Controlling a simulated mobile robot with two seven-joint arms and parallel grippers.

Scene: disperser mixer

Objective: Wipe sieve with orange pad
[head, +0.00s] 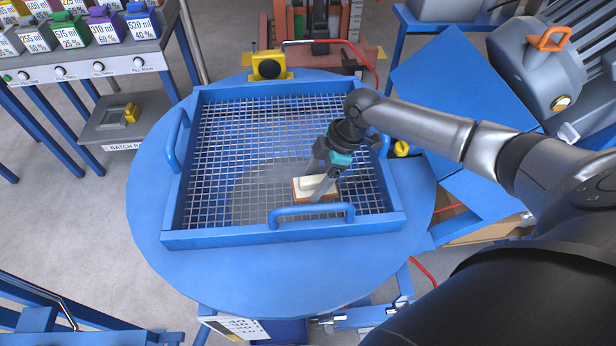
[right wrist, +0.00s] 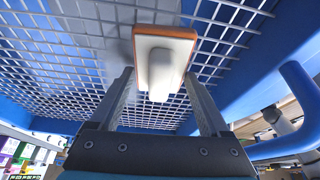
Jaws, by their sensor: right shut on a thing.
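The sieve (head: 176,200) is a square blue frame with a wire mesh and blue handles, lying on a round blue table. The orange pad (head: 301,194) has a white block with a grip on top and lies at the mesh, near the front right part of the sieve. My right gripper (head: 320,190) reaches in from the right and is shut on the pad's white grip. In the right wrist view the pad (right wrist: 165,50) shows its white back and orange rim against the mesh, between the two fingers (right wrist: 158,92). My left gripper is not in view.
The round blue table (head: 150,235) surrounds the sieve. A yellow block-like device (head: 268,66) stands at its back edge. The front handle (head: 310,212) rises close to the pad. Coloured containers (head: 105,27) stand on a bench at upper left. A grey motor-like machine (head: 535,60) is at upper right.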

